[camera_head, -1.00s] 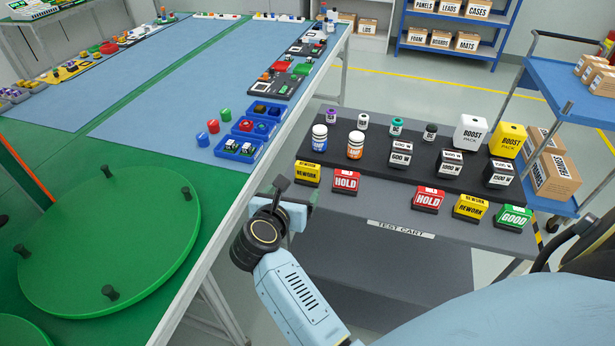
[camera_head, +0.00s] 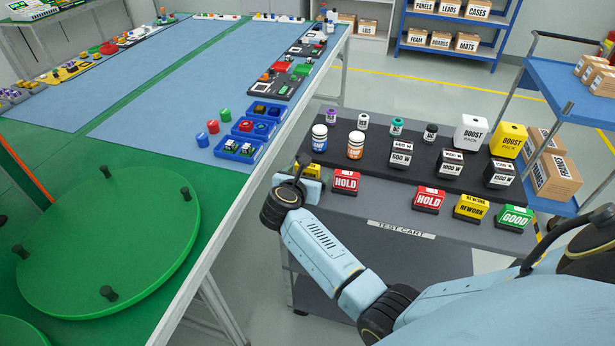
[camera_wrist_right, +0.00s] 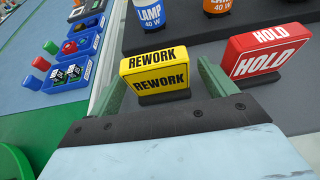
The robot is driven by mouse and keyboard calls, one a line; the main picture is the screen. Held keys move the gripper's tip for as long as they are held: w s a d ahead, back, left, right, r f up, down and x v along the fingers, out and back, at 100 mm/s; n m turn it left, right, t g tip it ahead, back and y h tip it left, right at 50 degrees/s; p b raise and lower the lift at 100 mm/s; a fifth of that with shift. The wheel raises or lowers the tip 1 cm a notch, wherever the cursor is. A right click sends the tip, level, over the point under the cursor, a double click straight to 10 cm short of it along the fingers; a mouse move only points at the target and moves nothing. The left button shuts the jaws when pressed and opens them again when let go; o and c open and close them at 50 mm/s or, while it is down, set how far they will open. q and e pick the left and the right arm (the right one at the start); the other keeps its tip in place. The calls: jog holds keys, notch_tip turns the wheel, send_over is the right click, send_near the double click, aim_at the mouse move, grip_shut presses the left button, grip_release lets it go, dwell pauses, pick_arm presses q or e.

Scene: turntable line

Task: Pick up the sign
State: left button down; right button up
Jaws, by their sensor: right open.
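A yellow REWORK sign (camera_wrist_right: 155,72) on a dark base stands on the test cart, between the green fingers of my open right gripper (camera_wrist_right: 163,74). The fingers are apart from its sides. In the head view the right gripper (camera_head: 299,177) is at the cart's left edge and partly hides this sign (camera_head: 312,168). A red HOLD sign (camera_head: 346,181) stands just right of it; it also shows in the right wrist view (camera_wrist_right: 270,52). Further right are another HOLD sign (camera_head: 429,199), a second REWORK sign (camera_head: 473,207) and a green GOOD sign (camera_head: 514,217). My left gripper is out of view.
Lamp bottles (camera_head: 355,146), small jars and boost packs (camera_head: 470,133) stand on the raised black shelf behind the signs. The long table (camera_head: 225,232) with blue bins (camera_head: 238,150) and a green turntable (camera_head: 110,240) is left of the cart.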

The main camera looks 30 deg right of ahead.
jog(key=shift+w+d+f, duration=0.2)
jog(key=shift+w+d, duration=0.1)
jog(key=shift+d, duration=0.05)
jog(key=c, duration=1.1)
